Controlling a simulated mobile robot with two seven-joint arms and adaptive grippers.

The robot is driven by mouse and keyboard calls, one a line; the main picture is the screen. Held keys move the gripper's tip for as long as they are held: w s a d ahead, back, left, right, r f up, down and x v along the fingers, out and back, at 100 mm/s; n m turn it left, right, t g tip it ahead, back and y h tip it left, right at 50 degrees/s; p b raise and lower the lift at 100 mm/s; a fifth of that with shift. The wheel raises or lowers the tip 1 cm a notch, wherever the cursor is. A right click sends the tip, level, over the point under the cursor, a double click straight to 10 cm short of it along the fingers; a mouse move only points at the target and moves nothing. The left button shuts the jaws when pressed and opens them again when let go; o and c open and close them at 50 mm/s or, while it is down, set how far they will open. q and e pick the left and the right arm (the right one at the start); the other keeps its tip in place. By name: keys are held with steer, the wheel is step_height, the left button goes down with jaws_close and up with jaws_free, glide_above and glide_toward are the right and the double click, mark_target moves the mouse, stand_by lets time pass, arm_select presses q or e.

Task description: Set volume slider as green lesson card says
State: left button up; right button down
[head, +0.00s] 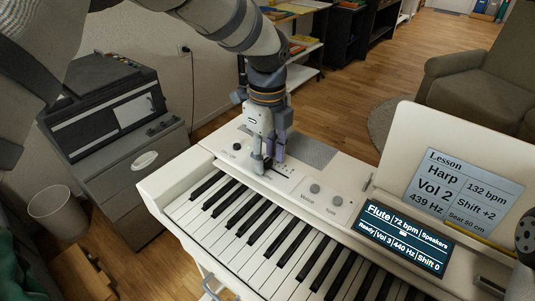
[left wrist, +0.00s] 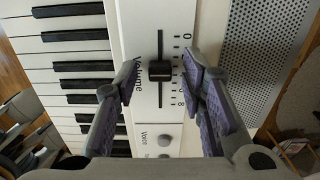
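The lesson card (head: 464,190) stands upright on the piano's music rest at the right of the head view; it looks pale blue-grey and reads Harp, Vol 2, 439 Hz, 132 bpm, Shift +2. The black volume slider knob (left wrist: 160,71) sits partway along its slot in the left wrist view, between the marks 0 and 8. The piano display (head: 405,238) reads Vol 3. My left gripper (head: 269,166) points down over the slider panel; it also shows in the left wrist view (left wrist: 155,85), open, with a finger on either side of the knob and visible gaps.
Piano keys (head: 262,230) lie in front of the slider panel. The Voice knob (head: 314,188) and Tune knob (head: 337,200) are to its right. A speaker grille (head: 309,149) lies behind. A grey drawer cabinet (head: 130,160) stands to the left of the piano.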

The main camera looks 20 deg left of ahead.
mark_target(279, 173)
arm_select(q)
jaws_close()
steer(key=shift+s+d+r+p, duration=0.1)
steer(key=shift+s+d+p, duration=0.15)
steer(key=shift+d, duration=0.4)
steer(key=shift+s+d+r+p, duration=0.1)
steer(key=shift+s+d+p, duration=0.1)
steer(key=shift+d, duration=0.4)
steer(key=shift+s+d+f, duration=0.1)
steer(key=shift+d+f, duration=0.05)
steer(key=shift+d, duration=0.05)
steer(key=shift+o, duration=1.1)
jaws_free()
steer(key=shift+f, duration=0.1)
step_height(279, 173, up, 12)
